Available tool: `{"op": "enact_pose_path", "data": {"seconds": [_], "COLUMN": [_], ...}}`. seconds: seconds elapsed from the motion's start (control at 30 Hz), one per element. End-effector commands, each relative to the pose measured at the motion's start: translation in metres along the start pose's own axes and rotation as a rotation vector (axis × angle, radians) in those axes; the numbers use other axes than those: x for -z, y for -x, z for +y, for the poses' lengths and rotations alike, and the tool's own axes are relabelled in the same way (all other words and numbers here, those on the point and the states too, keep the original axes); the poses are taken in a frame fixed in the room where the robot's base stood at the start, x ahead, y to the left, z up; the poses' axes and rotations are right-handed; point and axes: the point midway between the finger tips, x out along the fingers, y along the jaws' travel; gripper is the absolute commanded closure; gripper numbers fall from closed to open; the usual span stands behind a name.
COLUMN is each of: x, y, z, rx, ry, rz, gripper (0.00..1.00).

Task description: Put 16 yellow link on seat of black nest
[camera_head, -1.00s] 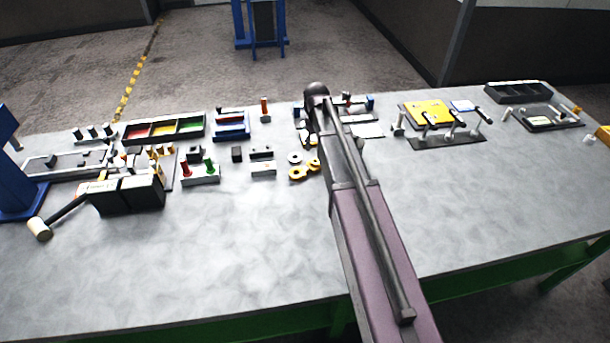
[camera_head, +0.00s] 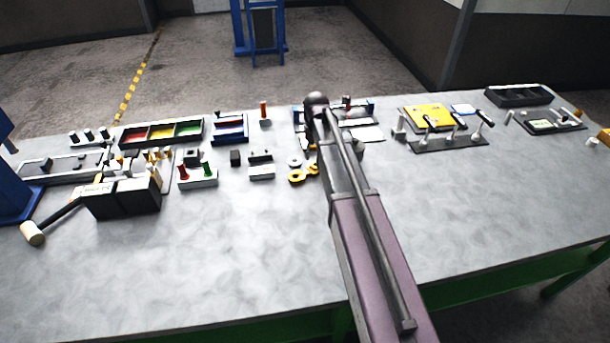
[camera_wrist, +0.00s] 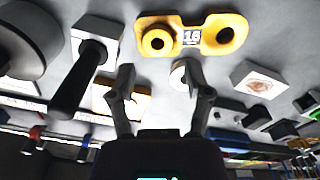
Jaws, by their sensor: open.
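The yellow link (camera_wrist: 192,37) carries a "16" label between its two round ends and lies near the top of the wrist view. In the head view the link (camera_head: 296,177) lies on the table just left of my arm. My gripper (camera_wrist: 160,78) is open and empty, its two fingers pointing towards the link and apart from it. My arm hides the gripper in the head view. A small black block (camera_head: 235,158) and a low dark piece (camera_head: 261,156) stand left of the link; I cannot tell which, if either, is the black nest.
A white ring (camera_wrist: 181,75) lies close to the right finger. A dark-handled piece (camera_wrist: 80,78) stands left of the gripper. A tray with red, yellow and green compartments (camera_head: 198,127) is at the back left. The front of the table (camera_head: 230,260) is clear.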

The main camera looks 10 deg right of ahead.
Motion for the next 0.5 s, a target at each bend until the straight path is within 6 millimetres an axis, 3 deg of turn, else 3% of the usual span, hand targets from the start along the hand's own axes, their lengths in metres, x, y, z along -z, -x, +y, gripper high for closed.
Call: {"op": "enact_pose_path", "data": {"seconds": [0.5], "x": [-0.002], "y": [-0.04], "z": [0.002], "rx": [0.0], "ry": [0.001], "rz": [0.0], "gripper": [0.36]}}
